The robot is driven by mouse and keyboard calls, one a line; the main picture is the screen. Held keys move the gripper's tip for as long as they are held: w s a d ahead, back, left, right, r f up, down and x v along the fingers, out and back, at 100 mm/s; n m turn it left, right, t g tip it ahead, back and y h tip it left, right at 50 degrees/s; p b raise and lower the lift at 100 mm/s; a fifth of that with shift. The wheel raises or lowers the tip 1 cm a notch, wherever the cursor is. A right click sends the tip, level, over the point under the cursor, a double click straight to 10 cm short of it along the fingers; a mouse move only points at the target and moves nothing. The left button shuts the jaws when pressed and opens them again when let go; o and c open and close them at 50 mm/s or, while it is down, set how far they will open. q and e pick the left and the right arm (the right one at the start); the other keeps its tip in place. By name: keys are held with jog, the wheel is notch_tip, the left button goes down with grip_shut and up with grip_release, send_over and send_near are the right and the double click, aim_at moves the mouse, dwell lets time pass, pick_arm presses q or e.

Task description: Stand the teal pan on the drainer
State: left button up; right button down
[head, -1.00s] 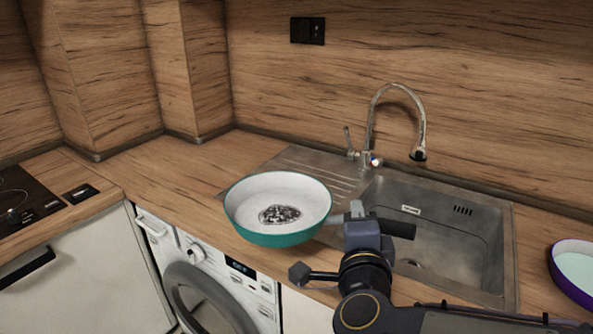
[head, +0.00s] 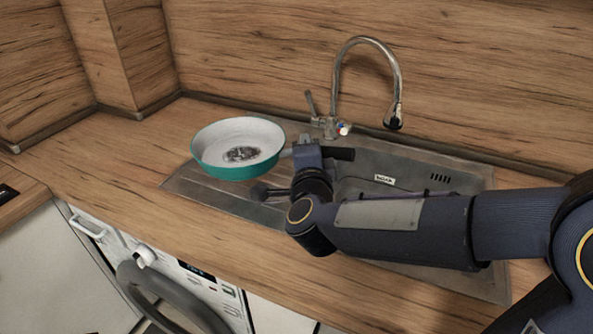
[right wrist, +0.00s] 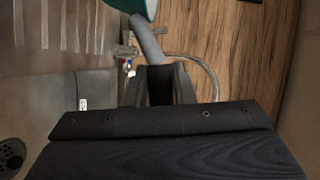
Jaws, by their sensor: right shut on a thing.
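The teal pan (head: 237,171) has a white inside with a dark mottled patch at its middle. In the head view it is held roughly level above the drainer (head: 190,187), the left, ribbed part of the steel sink unit. My right gripper (head: 309,153) is shut on the pan's handle, to the right of the bowl. In the right wrist view the grey handle (right wrist: 147,40) runs up from between the fingers (right wrist: 160,84) to the teal pan's edge (right wrist: 140,8). The pan hides part of the drainer. My left gripper is in neither view now.
A chrome tap (head: 366,42) with a tall arched spout stands behind the sink basin (head: 425,180), right of the pan. The wooden splashback (head: 270,60) rises behind. Clear worktop (head: 110,160) lies left of the drainer, and a washing machine (head: 150,290) is below the counter.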

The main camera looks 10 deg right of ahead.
jog(key=w+f, duration=0.2)
jog(key=w+f+b, duration=0.1)
jog(key=f, duration=0.2)
jog(key=w+f, duration=0.2)
jog(key=f, duration=0.1)
jog(key=shift+w+f, duration=0.1)
jog(key=shift+w, duration=0.2)
jog(key=shift+f, duration=0.45)
jog(key=shift+f+b, duration=0.15)
jog(key=shift+b, duration=0.3)
jog(key=c, duration=1.2)
grip_release()
jog(key=shift+s, duration=0.1)
